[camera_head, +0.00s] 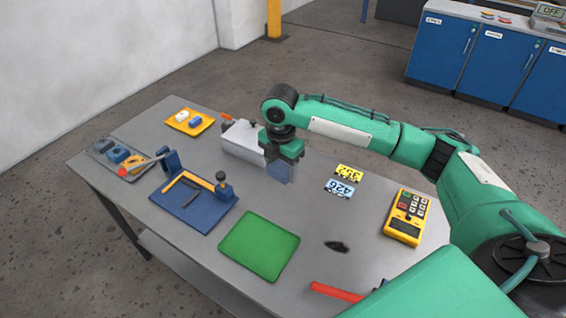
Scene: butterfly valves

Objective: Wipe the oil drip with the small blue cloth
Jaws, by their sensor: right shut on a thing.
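The oil drip (338,246) is a dark, uneven spot on the grey table, right of the green mat. My right gripper (284,163) points down over the back middle of the table, beside the white box. It is shut on a flat grey-blue piece (281,173), which looks like the small blue cloth. The jaws hide its upper part, and I cannot tell if its lower edge touches the table. The gripper is behind and left of the oil drip, well apart from it. My left gripper is not in view.
The green mat (259,247), blue vise base (207,208), white box (241,143) and yellow tray (190,121) stand on the table (175,235). Two number tags (343,187), a yellow keypad device (405,216) and a red-handled tool (335,291) lie around the drip. Bare table surrounds it.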

